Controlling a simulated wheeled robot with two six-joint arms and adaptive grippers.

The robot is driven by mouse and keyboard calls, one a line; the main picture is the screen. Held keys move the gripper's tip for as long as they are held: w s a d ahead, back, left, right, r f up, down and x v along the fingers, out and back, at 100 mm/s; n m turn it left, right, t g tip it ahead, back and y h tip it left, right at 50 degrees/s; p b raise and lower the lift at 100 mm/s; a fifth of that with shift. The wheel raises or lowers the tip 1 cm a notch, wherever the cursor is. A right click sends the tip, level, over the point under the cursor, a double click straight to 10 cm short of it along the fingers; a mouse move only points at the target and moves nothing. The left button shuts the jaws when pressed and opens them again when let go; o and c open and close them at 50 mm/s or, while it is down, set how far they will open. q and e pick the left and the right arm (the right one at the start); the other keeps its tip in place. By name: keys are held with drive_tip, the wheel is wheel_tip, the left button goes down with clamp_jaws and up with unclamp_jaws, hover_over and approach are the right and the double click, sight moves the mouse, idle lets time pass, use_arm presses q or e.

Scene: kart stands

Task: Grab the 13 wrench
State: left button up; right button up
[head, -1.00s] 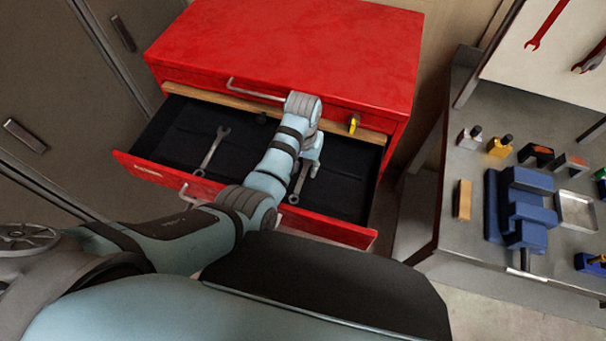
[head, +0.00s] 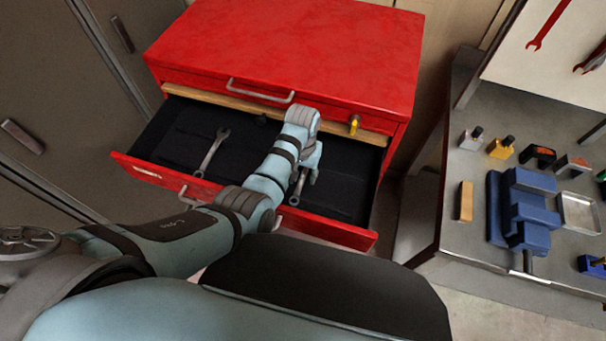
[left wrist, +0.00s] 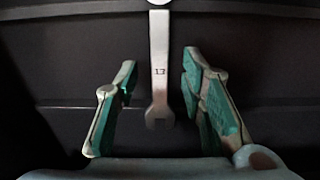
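The 13 wrench (left wrist: 159,70) lies in the open black-lined drawer (head: 340,195) of the red cabinet; its stamped number reads as 13 in the left wrist view. Its open jaw end points toward my gripper. In the head view the wrench (head: 299,184) is partly hidden by my left arm. My left gripper (left wrist: 157,85) is open, with one finger on each side of the wrench and a gap to both. In the head view the gripper (head: 308,172) is over the drawer, mostly hidden by its own wrist. My right gripper is not in view.
A second wrench (head: 212,152) lies further left in the drawer. The red cabinet (head: 290,45) has a handle above the drawer. At right, a workbench (head: 465,225) holds a blue vise (head: 525,210), a wooden block (head: 466,200) and small bottles.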

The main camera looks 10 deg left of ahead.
use_arm(q)
clamp_jaws()
drive_tip(key=shift+r, duration=0.1)
